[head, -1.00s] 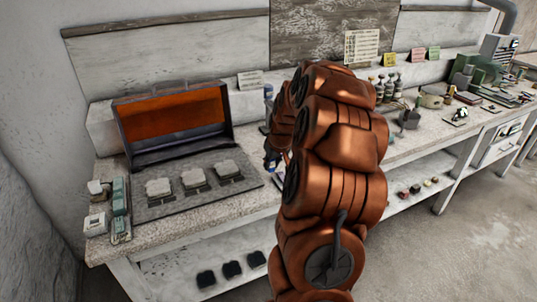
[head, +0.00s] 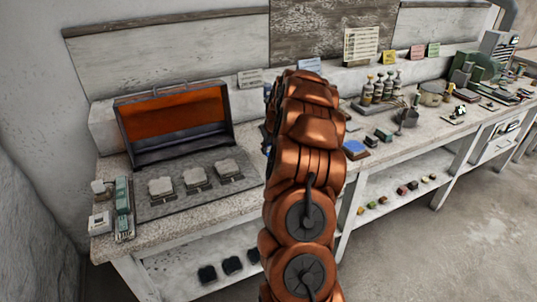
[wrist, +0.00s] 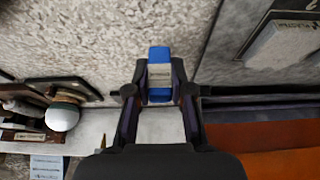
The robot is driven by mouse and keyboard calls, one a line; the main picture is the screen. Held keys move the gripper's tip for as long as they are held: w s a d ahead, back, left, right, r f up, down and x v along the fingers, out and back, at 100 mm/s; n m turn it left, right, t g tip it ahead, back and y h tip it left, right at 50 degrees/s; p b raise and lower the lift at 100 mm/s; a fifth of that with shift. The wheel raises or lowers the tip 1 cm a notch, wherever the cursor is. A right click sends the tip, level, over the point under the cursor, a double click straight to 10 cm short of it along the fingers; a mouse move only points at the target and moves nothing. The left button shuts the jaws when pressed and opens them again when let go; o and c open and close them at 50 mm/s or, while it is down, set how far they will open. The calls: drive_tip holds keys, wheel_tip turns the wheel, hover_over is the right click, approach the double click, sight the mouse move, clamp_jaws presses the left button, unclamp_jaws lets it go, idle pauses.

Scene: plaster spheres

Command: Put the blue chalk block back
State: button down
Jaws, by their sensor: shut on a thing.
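In the wrist view my gripper (wrist: 160,97) is shut on a blue block (wrist: 160,54) with a pale band around its middle. The block sits between the two fingers, with its blue end pointing away from my palm. The speckled bench top (wrist: 110,30) lies beyond it; whether the block touches it I cannot tell. In the head view my copper arm hides most of the gripper, and only a small blue bit shows at the arm's left edge. Small coloured blocks (head: 401,190) stand in a row on the lower shelf.
An open case with orange lining (head: 175,118) stands left of my arm, behind a grey mat with pale plaster pieces (head: 196,177). A blue pad on a wooden base (head: 355,149) lies right of my arm. Bottles (head: 377,88) and a mug (head: 407,117) stand farther right.

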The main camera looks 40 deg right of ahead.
sight(270, 151)
drive_tip(key=shift+w+d, duration=0.1)
drive_tip(key=shift+w, duration=0.05)
wheel_tip(270, 151, down, 3)
drive_tip(key=shift+r+p, duration=0.1)
drive_tip(key=shift+p, duration=0.8)
drive_tip(key=shift+f, duration=0.35)
drive_tip(key=shift+f, duration=0.2)
drive_tip(key=c, duration=1)
unclamp_jaws()
drive_tip(key=shift+r, duration=0.1)
